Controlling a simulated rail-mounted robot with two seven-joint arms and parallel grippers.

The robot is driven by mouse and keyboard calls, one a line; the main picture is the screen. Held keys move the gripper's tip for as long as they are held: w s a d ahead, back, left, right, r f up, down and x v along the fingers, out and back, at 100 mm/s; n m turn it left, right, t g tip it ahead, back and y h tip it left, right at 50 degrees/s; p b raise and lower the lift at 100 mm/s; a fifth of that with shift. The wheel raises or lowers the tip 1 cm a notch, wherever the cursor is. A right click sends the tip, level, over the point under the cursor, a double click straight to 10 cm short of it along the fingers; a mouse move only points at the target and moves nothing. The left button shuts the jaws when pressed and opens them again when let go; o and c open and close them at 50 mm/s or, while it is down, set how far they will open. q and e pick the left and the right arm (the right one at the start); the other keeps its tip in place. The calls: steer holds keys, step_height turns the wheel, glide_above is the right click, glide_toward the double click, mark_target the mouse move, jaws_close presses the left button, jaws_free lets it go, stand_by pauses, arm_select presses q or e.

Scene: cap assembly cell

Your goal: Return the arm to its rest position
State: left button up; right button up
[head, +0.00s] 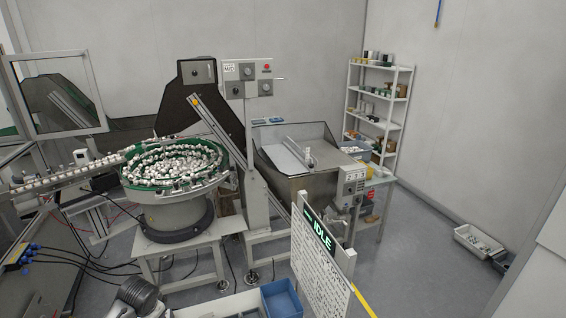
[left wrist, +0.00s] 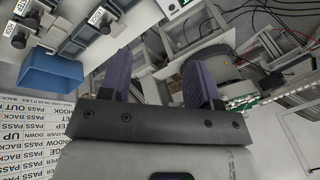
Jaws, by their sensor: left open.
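My left gripper (left wrist: 160,78) shows in the left wrist view, with its two purple fingers spread apart. No object is held between them; the floor and cell equipment show past the gap. In the head view a grey, rounded piece that looks like part of my arm rises at the bottom edge, left of centre. The left gripper's fingers are not seen in the head view. My right gripper is in neither view.
A bowl feeder (head: 178,165) full of white caps stands left of centre, beside a steel hopper (head: 300,160). An IDLE sign panel (head: 320,246) and a blue bin (head: 281,299) are in front. A shelf (head: 379,112) stands behind. The right-hand floor is mostly clear.

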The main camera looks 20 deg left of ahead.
arm_select(q)
steer(key=w+d+r+m+t, duration=0.1)
steer(key=d+r+t, duration=0.2)
steer(key=d+r, duration=0.5)
steer(key=s+d+r+m+t+h+p, duration=0.1)
steer(key=s+d+r+p, duration=0.1)
steer(key=s+d, duration=0.35)
steer(key=s+d+r+t+p, duration=0.2)
steer(key=s+d+p, duration=0.1)
steer(key=d, duration=0.6)
steer(key=s+d+f+g+h+p, duration=0.1)
steer(key=s+d+p, duration=0.1)
steer(key=s, duration=0.5)
steer(key=s+d+f+g+p, duration=0.2)
steer(key=s+d, duration=0.1)
steer(key=s, duration=0.4)
steer(key=s+d+f+n+g+h+p, duration=0.1)
steer(key=s+d+p, duration=0.1)
steer(key=s, duration=0.6)
steer(key=shift+d+f+g+h, duration=0.15)
steer(key=shift+d+g+h, duration=0.2)
steer(key=shift+d, duration=0.4)
